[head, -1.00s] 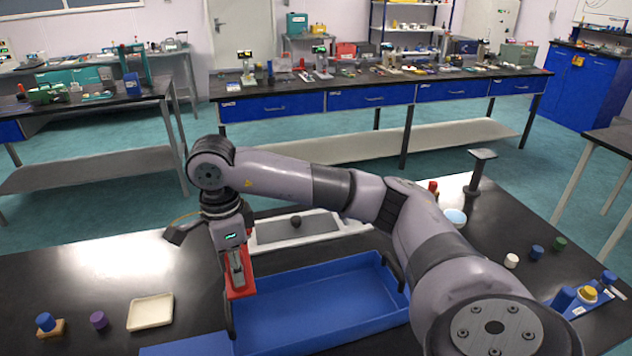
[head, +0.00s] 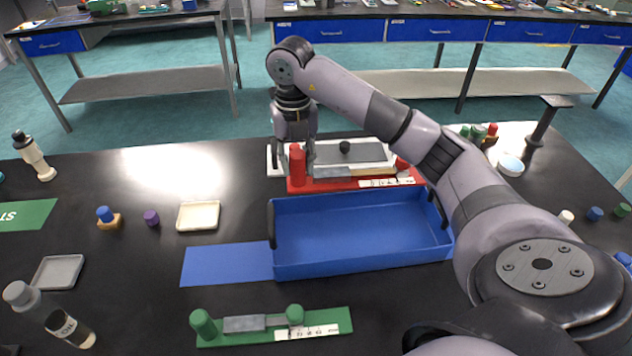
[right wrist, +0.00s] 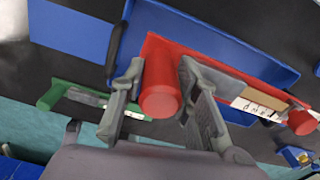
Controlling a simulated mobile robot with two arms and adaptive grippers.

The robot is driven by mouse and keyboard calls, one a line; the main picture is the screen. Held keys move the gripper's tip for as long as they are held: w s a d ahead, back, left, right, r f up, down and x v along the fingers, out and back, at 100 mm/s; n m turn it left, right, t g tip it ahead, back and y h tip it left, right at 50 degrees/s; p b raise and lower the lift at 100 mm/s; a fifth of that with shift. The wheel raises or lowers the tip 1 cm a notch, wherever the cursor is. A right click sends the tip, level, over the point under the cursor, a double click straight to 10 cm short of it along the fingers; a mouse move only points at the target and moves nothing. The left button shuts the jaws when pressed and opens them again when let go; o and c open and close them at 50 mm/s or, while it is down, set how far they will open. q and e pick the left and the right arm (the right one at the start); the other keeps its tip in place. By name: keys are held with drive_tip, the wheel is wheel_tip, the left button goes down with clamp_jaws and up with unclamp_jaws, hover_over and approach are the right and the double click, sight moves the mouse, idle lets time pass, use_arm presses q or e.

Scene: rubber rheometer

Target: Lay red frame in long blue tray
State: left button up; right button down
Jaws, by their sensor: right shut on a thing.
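The red frame (head: 330,184) is a long bar with an upright red post at each end, a grey slab and a white label. My right gripper (head: 296,155) is shut on its left post, also seen between the fingers in the right wrist view (right wrist: 160,88). The long blue tray (head: 360,235) is empty and has dark end handles. In the head view the frame lies along the tray's back rim, roughly parallel to it. In the right wrist view blue tray shows on both sides of the frame; its height above the tray is unclear. My left gripper is not in view.
A white tray with a grey panel and black knob (head: 345,148) lies behind the frame. A blue mat (head: 225,264) adjoins the blue tray's left end. A green frame (head: 270,325) lies in front. A cream dish (head: 198,216) and a bottle (head: 50,315) stand left.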

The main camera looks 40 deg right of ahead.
wheel_tip(320, 180, down, 16)
drive_tip(key=shift+r+p, duration=0.15)
drive_tip(key=shift+p, duration=1.1)
drive_tip(key=c, duration=1.2)
unclamp_jaws()
drive_tip(key=shift+r, duration=0.15)
wheel_tip(320, 180, up, 12)
drive_tip(key=b, duration=0.3)
